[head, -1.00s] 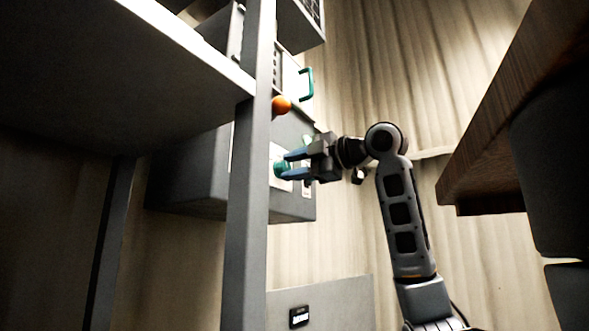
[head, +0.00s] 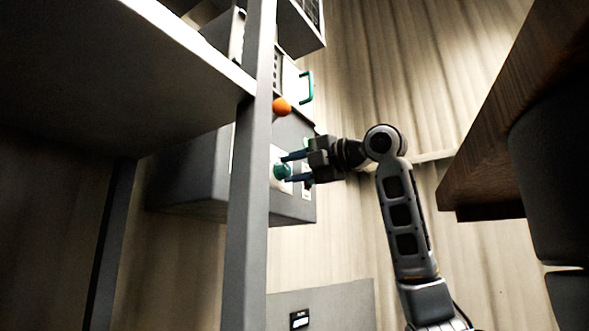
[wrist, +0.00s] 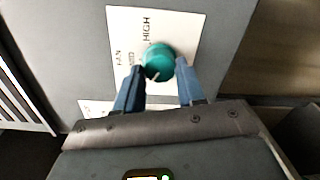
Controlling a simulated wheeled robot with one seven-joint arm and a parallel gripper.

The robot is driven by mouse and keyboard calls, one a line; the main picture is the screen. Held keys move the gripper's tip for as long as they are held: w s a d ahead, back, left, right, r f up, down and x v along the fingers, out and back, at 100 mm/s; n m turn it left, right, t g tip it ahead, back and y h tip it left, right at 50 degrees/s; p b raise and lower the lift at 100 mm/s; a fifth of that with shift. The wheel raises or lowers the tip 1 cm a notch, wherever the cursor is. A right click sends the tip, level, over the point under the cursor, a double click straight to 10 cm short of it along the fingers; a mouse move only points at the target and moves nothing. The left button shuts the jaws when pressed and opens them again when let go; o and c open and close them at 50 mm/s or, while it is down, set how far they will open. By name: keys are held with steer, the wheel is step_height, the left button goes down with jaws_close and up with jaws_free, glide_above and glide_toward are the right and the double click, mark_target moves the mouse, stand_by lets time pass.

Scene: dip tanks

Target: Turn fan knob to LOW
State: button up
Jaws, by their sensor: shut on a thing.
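The fan knob (wrist: 158,60) is a round teal knob on a white label plate (wrist: 190,24), with a short white mark on its rim. The plate reads FAN and HIGH, with part of another word beside the knob; I cannot see LOW. In the head view the knob (head: 281,171) is on the front of a dark grey box (head: 292,205). My gripper (head: 288,168) reaches it from the right, its blue fingers shut on the knob. In the wrist view the fingers (wrist: 160,68) are on either side of it.
An orange ball-shaped knob (head: 282,106) and a teal handle (head: 307,86) are above the fan knob. A grey upright post (head: 248,210) and shelf (head: 150,60) stand at left. A brown wooden top (head: 500,150) is at right.

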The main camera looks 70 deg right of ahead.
steer(key=shift+f, duration=0.1)
steer(key=o, duration=1)
steer(key=shift+o, duration=0.2)
steer(key=b+v, duration=0.1)
steer(key=v, duration=0.7)
steer(key=shift+b, duration=0.3)
